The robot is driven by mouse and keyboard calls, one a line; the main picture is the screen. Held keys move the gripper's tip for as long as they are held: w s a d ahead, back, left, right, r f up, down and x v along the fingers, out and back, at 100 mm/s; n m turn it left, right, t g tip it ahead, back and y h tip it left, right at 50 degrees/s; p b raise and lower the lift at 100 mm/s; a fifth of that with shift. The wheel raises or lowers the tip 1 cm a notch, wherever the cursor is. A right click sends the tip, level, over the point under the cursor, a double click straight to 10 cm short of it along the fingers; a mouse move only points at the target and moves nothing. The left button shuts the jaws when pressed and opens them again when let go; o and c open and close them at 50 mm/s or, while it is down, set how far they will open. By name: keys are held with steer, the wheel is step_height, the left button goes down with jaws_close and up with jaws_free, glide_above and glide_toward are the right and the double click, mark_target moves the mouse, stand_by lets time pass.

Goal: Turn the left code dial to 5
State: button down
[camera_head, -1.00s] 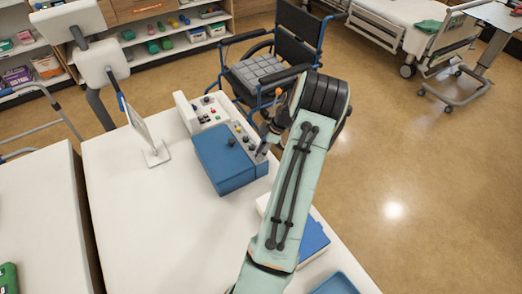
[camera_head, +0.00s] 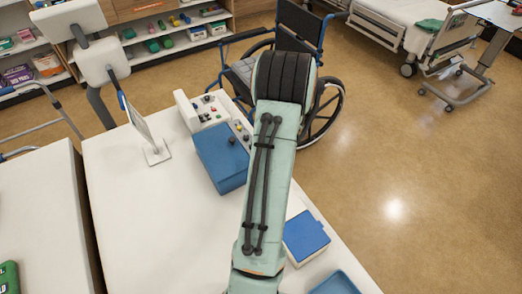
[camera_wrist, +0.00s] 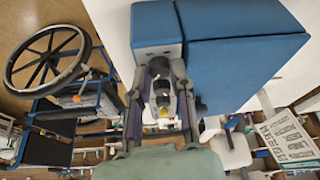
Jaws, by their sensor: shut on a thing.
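A blue box (camera_head: 220,160) with a grey panel (camera_head: 241,131) carrying small dark knobs stands at the table's far edge in the head view. My arm covers the panel's right part and hides my gripper there. In the wrist view the blue box (camera_wrist: 245,70) and a smaller blue block (camera_wrist: 157,25) fill the top. My gripper (camera_wrist: 160,75) has its fingers close in on a small grey and dark dial-like part below the smaller block.
A white button unit (camera_head: 207,112) stands beside the box. A tablet-like stand (camera_head: 148,135) is to the left, and a blue-lidded container (camera_head: 304,238) is near the right edge. A wheelchair (camera_head: 300,30) is just beyond the table. The middle tabletop is clear.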

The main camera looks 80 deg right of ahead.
steer(key=shift+w+a+m+g+h, duration=0.1)
steer(key=shift+m+g+h, duration=0.3)
steer(key=shift+m, duration=1.1)
steer(key=c, duration=1.3)
jaws_free()
steer(key=shift+o, duration=0.2)
